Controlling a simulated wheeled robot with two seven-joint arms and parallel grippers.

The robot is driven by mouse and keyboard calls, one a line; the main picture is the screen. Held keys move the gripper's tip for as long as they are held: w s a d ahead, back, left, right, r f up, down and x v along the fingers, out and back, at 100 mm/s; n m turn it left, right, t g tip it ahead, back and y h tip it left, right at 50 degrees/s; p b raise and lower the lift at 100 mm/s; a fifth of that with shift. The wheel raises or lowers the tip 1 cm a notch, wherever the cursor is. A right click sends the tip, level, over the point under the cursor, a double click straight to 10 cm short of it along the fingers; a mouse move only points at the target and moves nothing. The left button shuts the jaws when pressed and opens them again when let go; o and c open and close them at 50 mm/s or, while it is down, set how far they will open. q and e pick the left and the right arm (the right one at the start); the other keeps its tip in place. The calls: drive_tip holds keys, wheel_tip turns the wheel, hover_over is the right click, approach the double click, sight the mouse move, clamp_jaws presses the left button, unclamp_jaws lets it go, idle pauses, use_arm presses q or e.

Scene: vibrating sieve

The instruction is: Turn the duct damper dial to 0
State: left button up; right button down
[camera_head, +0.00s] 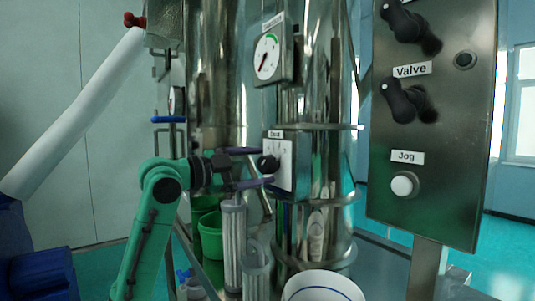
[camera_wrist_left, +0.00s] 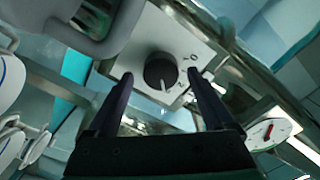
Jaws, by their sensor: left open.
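The duct damper dial (camera_head: 268,164) is a round black knob on a pale square plate (camera_head: 286,168) with a small label above it, on the steel column. In the left wrist view the dial (camera_wrist_left: 159,70) has a white pointer line toward the bottom of the picture. The plate's 0 mark (camera_wrist_left: 193,57) is at the upper right of the knob, so the pointer is not at it. My left gripper (camera_head: 264,166) is open with its purple fingers at the dial. In the left wrist view its fingers (camera_wrist_left: 160,76) lie either side of the knob, with visible gaps. My right gripper is not in view.
A control panel (camera_head: 430,215) with two black knobs and a white Jog button stands at right. Below are a green bucket (camera_head: 210,236), a clear cylinder (camera_head: 234,243) and a white bowl (camera_head: 322,286).

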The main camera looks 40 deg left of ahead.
use_arm(q)
drive_tip(key=shift+r+p+x, duration=0.2)
drive_tip(key=shift+p+x, duration=0.15)
drive_tip(key=shift+x, duration=0.65)
drive_tip(key=shift+w+f, duration=0.15)
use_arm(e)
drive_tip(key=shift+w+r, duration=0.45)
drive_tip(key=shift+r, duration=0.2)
use_arm(q)
clamp_jaws()
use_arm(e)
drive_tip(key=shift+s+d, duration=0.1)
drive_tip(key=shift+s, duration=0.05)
